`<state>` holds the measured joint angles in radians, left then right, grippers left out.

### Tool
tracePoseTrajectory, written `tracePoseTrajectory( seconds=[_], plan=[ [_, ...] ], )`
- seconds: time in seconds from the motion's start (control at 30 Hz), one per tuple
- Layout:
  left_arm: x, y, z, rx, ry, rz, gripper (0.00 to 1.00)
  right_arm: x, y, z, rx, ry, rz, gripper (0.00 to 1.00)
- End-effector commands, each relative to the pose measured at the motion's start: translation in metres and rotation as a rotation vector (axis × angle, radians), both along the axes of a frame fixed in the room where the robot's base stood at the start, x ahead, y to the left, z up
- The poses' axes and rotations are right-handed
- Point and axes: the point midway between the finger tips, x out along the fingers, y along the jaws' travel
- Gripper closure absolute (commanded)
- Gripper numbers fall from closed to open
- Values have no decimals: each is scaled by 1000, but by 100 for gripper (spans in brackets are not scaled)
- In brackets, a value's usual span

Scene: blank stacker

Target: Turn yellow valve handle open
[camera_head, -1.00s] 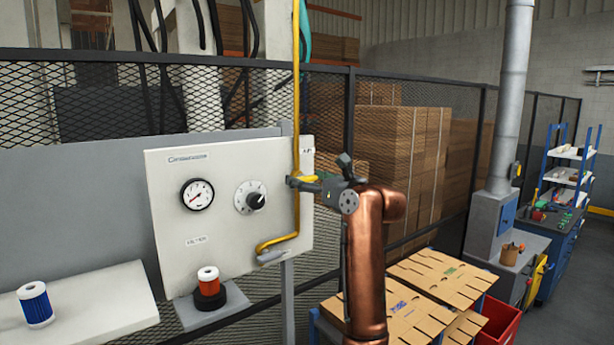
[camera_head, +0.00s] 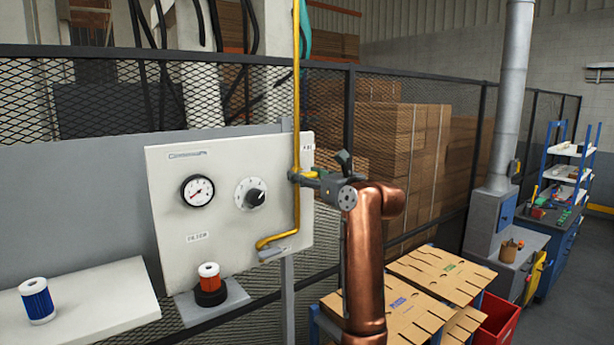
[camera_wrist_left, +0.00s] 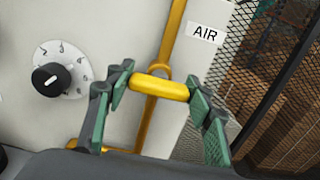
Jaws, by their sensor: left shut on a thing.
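The yellow valve handle (camera_wrist_left: 160,88) is a short rounded bar in front of the yellow pipe (camera_wrist_left: 172,45), beside the AIR label on the white panel. In the left wrist view it lies almost level between the two green-padded fingers. My left gripper (camera_wrist_left: 159,84) is shut on it, one finger at each end. In the head view the left gripper (camera_head: 304,178) reaches the pipe from the right, and its fingers hide most of the handle (camera_head: 309,174). My right gripper is in neither view.
The white panel (camera_head: 228,222) carries a round gauge (camera_head: 198,191) and a black dial knob (camera_head: 255,197). A blue-and-white filter (camera_head: 37,300) stands on the left ledge. Mesh fencing (camera_head: 330,120) runs behind.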

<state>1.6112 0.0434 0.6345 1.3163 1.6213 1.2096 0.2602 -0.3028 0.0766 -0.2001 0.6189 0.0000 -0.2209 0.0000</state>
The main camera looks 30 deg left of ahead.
Motion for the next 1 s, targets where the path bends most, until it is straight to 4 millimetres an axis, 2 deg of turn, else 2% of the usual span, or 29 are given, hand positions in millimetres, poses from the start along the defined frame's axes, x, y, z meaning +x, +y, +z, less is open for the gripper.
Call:
tracePoseTrajectory(
  seconds=[0.37,1.0],
  plan=[
    [1,0,0,53,125,0,76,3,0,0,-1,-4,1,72],
    [3,-2,0,279,667,-1,76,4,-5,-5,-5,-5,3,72]
  ],
)
